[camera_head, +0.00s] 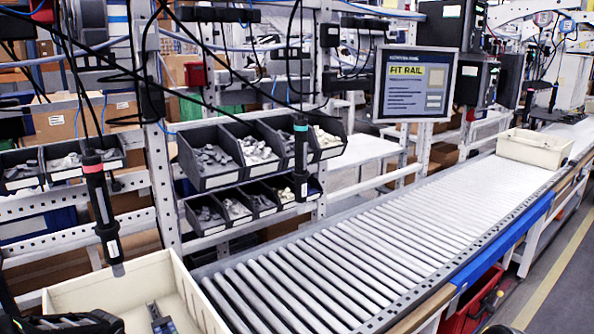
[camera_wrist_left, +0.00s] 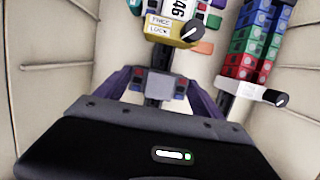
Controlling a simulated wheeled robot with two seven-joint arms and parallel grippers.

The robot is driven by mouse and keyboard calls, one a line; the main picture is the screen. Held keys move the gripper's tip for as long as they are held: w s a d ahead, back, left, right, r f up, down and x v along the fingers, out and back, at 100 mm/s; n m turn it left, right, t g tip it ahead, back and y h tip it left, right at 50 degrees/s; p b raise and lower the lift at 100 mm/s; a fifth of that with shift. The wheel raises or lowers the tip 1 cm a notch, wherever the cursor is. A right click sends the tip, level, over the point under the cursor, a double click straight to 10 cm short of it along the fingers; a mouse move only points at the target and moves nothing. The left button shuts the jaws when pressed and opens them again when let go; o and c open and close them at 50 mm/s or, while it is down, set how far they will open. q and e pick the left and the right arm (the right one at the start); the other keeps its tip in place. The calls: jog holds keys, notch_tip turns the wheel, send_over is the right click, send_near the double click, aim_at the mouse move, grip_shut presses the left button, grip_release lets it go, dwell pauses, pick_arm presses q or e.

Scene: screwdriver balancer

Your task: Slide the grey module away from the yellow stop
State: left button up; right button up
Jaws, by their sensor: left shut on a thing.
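In the left wrist view, the grey module (camera_wrist_left: 158,84), with small red and blue marks, sits on a dark rail. The yellow stop (camera_wrist_left: 173,31), with a FREE/LOCK label and a black knob, is on the same rail, above the module in the picture. A short stretch of dark rail shows between them. My left gripper (camera_wrist_left: 160,92) is shut on the grey module, with a purple-grey finger on each side. In the head view only dark parts of my left arm (camera_head: 72,323) show at the bottom left. My right gripper is not in view.
A second rail to the right carries green, red and blue modules (camera_wrist_left: 250,45) and a white end stop (camera_wrist_left: 250,90) with a black knob. Both rails lie inside a cream tote (camera_head: 190,290). A roller conveyor (camera_head: 370,245), part bins (camera_head: 240,160) and a hanging screwdriver (camera_head: 101,205) are nearby.

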pick_arm(q)
jog(key=shift+s+d+p, duration=0.35)
jog(key=shift+s+d, duration=0.1)
jog(key=shift+s, duration=0.2)
dwell(1.7)
jog(key=o, duration=1.4)
jog(key=shift+w, duration=0.1)
jog(key=shift+r+p, duration=0.1)
jog(key=shift+p, duration=0.2)
jog(key=shift+p+v, duration=0.85)
jog(key=shift+p, duration=0.05)
jog(key=shift+w+a, duration=0.15)
